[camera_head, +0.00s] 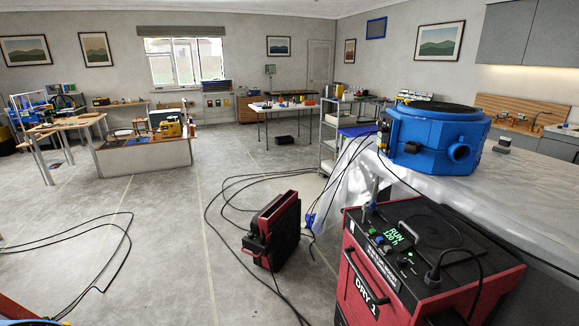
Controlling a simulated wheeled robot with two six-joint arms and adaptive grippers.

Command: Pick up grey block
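A small grey block-like object (503,144) sits on the plastic-covered counter at the right, just right of a large blue drum-shaped machine (437,138). It is small in the picture, and its details are hard to make out. Neither of my grippers shows in the camera_head view.
A red and black dryer box (400,262) marked DRY 1 stands at the counter's front. A red case (272,230) stands on the floor amid loose black cables (228,192). A wooden table (70,124) is at the left. The middle-left floor is mostly open.

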